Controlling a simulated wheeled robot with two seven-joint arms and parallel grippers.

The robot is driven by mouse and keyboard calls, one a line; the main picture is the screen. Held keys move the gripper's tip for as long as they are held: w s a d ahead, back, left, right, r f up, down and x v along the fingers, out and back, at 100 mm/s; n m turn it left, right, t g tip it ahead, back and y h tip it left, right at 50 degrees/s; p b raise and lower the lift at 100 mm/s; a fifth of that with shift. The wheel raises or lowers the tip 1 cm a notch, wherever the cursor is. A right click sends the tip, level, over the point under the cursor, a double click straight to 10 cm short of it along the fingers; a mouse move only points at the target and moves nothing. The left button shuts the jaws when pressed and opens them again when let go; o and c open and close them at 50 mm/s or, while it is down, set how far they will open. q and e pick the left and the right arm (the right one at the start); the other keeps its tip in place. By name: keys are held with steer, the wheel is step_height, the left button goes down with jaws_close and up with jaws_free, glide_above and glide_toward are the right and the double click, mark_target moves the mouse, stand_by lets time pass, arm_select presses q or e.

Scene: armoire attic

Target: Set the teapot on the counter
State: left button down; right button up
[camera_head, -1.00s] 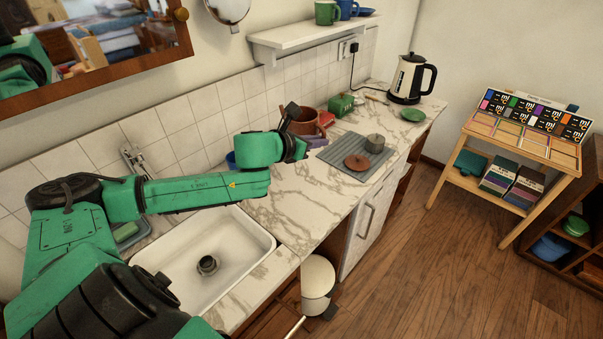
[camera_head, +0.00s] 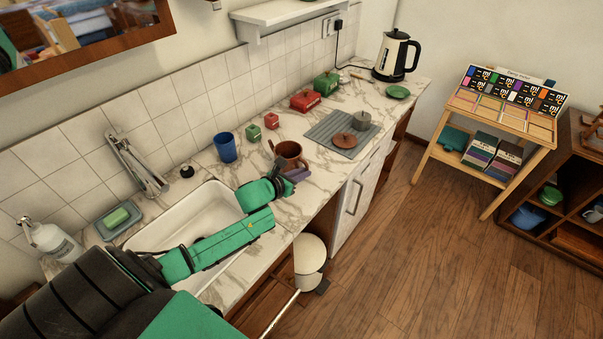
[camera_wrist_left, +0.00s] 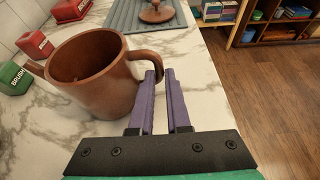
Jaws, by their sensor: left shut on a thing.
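The brown teapot (camera_head: 291,155) is lidless and upright at the counter (camera_head: 318,181), right of the sink. It also shows in the left wrist view (camera_wrist_left: 95,75), with its open top up and its spout partly visible at left. My left gripper (camera_head: 293,174) has its purple fingers (camera_wrist_left: 159,75) closed at the teapot's loop handle, on the side toward me. The teapot's base is close to or on the marble; I cannot tell if it touches. My right gripper is not in view.
A blue cup (camera_head: 226,147), a green box (camera_head: 254,133) and red boxes (camera_head: 305,99) stand along the wall. A kettle (camera_head: 396,56) stands at the far end.

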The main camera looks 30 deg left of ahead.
arm_select(q)
steer(key=c, duration=0.9)
jaws_free()
steer(key=shift+r, duration=0.1)
steer(key=v, duration=1.1)
steer(key=shift+s, duration=0.25)
steer(key=shift+s+r, duration=0.15)
steer(key=shift+s, duration=0.15)
steer(key=shift+a, duration=0.1)
